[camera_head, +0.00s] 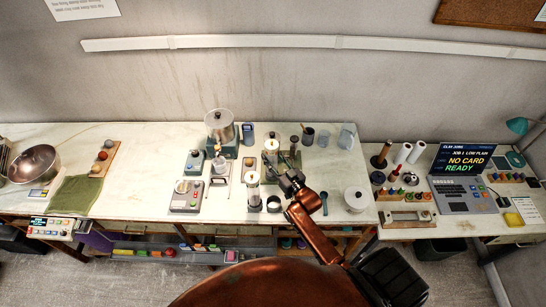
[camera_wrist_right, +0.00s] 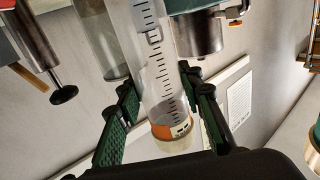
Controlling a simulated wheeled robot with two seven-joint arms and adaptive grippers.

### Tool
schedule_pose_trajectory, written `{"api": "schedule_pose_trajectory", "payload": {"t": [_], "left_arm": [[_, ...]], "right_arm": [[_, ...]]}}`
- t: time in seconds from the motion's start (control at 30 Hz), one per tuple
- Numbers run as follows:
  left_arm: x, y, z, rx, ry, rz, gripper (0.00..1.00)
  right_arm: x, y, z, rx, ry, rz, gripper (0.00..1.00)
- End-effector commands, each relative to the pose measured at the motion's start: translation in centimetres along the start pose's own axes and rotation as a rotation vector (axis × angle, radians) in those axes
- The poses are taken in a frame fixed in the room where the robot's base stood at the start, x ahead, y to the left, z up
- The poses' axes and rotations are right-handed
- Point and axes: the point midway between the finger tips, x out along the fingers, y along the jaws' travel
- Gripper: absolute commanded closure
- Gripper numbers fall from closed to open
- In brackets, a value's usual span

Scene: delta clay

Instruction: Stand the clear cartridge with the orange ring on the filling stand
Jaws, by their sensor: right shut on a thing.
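The clear cartridge with the orange ring shows in the right wrist view (camera_wrist_right: 158,70), with dark scale marks along its wall and the ring near its lower end in that picture. My right gripper (camera_wrist_right: 160,100) has its green-padded fingers on both sides of it and is shut on it. In the head view my right gripper (camera_head: 271,166) is over the middle of the bench, with the pale cartridge (camera_head: 271,147) at its fingertips. A dark post on a base (camera_head: 294,147) stands just right of it; I cannot tell if this is the filling stand. My left gripper is out of view.
Another clear cylinder (camera_head: 253,190) stands close in front of the gripper. A metal pot (camera_head: 219,124) on a blue-grey base and a scale (camera_head: 186,196) are to the left. A white jar (camera_head: 356,198) is to the right.

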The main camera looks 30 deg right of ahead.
Motion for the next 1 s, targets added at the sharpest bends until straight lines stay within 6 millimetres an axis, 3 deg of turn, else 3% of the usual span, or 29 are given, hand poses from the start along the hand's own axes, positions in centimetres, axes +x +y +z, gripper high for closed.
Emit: {"api": "schedule_pose_trajectory", "payload": {"t": [0.13,0.17,0.43,0.77,1.0], "left_arm": [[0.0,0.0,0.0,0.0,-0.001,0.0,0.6],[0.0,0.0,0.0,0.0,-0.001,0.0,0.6],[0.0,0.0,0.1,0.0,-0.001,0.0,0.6],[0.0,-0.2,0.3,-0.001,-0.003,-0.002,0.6],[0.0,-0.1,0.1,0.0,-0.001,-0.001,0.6]], "right_arm": [[0.0,0.0,-0.1,-0.001,0.002,0.0,0.93],[0.0,0.0,-0.1,-0.001,0.001,0.0,0.65],[0.0,0.0,0.0,0.0,0.001,0.0,0.47],[-0.3,0.0,0.1,0.0,-0.002,0.0,0.46],[-3.7,0.1,0.2,-0.002,-0.004,0.001,0.46]]}}
